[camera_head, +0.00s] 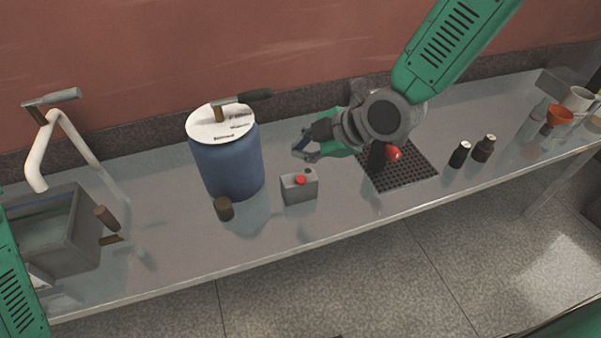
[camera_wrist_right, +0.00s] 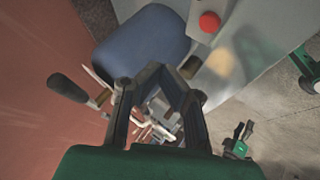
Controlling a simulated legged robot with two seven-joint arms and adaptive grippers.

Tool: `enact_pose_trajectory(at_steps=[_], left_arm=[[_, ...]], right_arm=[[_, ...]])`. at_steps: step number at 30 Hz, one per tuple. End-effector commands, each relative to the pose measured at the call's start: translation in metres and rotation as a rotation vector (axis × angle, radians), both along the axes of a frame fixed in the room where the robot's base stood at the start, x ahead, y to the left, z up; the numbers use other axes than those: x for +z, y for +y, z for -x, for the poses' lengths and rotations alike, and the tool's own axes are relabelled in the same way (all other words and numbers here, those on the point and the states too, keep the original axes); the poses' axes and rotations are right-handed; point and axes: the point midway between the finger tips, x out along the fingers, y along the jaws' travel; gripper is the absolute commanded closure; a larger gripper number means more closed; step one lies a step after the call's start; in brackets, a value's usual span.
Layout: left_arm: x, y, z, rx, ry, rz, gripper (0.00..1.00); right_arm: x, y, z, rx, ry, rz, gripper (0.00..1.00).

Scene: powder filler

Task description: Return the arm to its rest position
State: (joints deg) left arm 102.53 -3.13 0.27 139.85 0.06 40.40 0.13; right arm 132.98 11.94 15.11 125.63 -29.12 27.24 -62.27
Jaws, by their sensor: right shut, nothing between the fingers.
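My right arm comes in from the top right in the head view. Its gripper (camera_head: 303,150) is above the bench, right of the blue drum and behind the small grey box. It is shut and holds nothing. In the wrist view the fingers of this gripper (camera_wrist_right: 165,78) reach up from the bottom, with the blue drum beyond them. My left gripper does not show in the head view; only a green part of my body shows at the lower left edge.
The steel bench (camera_head: 330,225) carries a blue drum (camera_head: 232,165) with a dark-handled lid, a small grey box (camera_head: 299,189) with a red button, a brown cylinder (camera_head: 223,208), a black mat (camera_head: 415,170), two dark bottles and a sink (camera_head: 70,235). A wall stands behind.

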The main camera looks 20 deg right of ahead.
Motion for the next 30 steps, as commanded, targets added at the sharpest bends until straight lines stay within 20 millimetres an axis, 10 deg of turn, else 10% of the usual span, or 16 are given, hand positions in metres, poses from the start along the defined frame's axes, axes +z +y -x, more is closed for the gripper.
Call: enact_pose_trajectory(at_steps=[11,21,30], left_arm=[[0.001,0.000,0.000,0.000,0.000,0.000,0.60],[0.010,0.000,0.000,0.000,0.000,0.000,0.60],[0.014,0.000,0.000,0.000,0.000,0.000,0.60]], right_arm=[[-0.024,-0.006,0.016,-0.078,0.093,-0.021,1.00],[-0.165,-0.080,0.178,-0.858,0.685,-0.069,1.00],[-0.198,-0.135,0.276,-1.371,0.826,-0.020,1.00]])
